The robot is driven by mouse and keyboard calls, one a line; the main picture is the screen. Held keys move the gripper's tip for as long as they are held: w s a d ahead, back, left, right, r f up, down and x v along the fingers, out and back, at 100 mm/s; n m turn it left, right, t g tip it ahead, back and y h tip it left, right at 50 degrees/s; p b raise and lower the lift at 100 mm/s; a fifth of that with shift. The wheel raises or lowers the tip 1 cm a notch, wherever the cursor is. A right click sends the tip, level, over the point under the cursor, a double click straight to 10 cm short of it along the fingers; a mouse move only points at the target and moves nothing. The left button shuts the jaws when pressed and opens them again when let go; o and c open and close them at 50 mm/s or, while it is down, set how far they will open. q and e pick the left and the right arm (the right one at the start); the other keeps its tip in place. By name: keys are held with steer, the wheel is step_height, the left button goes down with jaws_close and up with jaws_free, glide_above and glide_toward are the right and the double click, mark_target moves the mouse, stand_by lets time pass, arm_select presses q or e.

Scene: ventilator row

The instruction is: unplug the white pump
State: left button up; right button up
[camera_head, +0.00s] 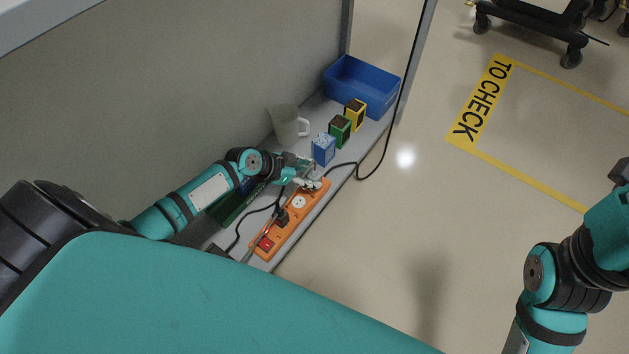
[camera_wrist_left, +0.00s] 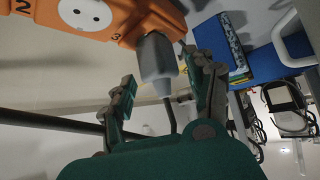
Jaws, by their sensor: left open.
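The orange power strip (camera_head: 310,206) lies on a narrow grey shelf, with a red switch at its near end and a black plug (camera_head: 282,218) in one socket. My left gripper (camera_head: 312,181) is at its far end. In the left wrist view, a pale grey-white plug (camera_wrist_left: 156,62) sits in the strip (camera_wrist_left: 118,22) beside the number 3, its cord running down. The open fingers of my left gripper (camera_wrist_left: 163,78) stand on either side of the plug, with visible gaps. In the head view the gripper mostly hides this plug. The white pump itself is not identifiable.

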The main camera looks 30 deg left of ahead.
arm_select(q)
steer(key=shift+w+d+f, duration=0.25)
stand_by(0.4)
jaws_close()
